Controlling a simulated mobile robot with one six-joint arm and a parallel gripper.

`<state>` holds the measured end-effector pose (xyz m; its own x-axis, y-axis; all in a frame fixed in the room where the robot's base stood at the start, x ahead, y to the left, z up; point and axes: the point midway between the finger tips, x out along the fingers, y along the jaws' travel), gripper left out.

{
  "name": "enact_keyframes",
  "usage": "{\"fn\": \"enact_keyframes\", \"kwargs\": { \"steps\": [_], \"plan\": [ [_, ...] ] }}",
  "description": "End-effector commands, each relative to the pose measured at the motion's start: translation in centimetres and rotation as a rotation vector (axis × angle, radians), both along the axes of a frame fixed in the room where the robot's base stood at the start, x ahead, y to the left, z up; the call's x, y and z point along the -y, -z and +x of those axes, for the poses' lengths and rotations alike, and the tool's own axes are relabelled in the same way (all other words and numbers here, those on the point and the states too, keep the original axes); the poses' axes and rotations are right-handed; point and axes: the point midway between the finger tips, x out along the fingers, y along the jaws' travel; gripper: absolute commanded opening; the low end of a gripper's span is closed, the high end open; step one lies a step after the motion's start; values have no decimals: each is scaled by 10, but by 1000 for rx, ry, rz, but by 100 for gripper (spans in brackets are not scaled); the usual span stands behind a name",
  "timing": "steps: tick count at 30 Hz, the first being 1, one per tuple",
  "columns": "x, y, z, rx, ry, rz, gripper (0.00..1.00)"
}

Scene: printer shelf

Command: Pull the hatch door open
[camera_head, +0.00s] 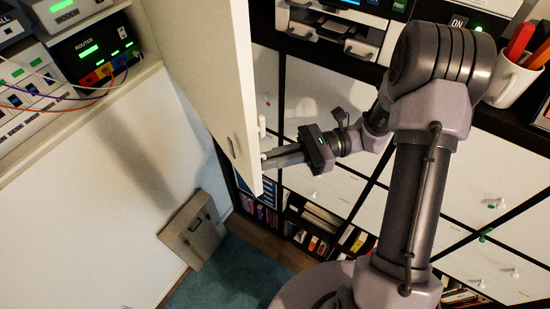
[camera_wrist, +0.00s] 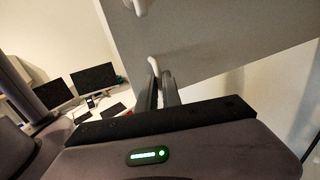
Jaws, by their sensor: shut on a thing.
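The hatch door (camera_head: 200,60) is a tall pale panel in the head view, swung out from the shelf front. In the wrist view its grey face (camera_wrist: 215,35) fills the upper right. My gripper (camera_head: 268,158) is at the door's right face, near its lower end. Its fingers (camera_wrist: 167,90) are shut on a small white handle (camera_wrist: 154,66), whose tip shows between them. The handle's grip point is partly hidden in the head view by the door edge. A second white knob (camera_wrist: 139,6) shows at the top of the wrist view.
The dark-framed shelf with white doors (camera_head: 320,130) stands behind my arm. A printer (camera_head: 335,30) and a mug of pens (camera_head: 510,80) are above. A router (camera_head: 95,55) sits on the left ledge. A beige box (camera_head: 195,230) leans at the wall by the blue carpet (camera_head: 225,275).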

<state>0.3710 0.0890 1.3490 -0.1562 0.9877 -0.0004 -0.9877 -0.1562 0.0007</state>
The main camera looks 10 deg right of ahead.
Motion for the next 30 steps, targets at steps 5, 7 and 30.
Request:
{"fn": "enact_keyframes", "kwargs": {
  "steps": [5,7,30],
  "plan": [
    [0,-4,4,0,13,7,0],
    [0,-4,4,0,13,7,15],
    [2,-40,-5,2,11,5,31]
  ]
}}
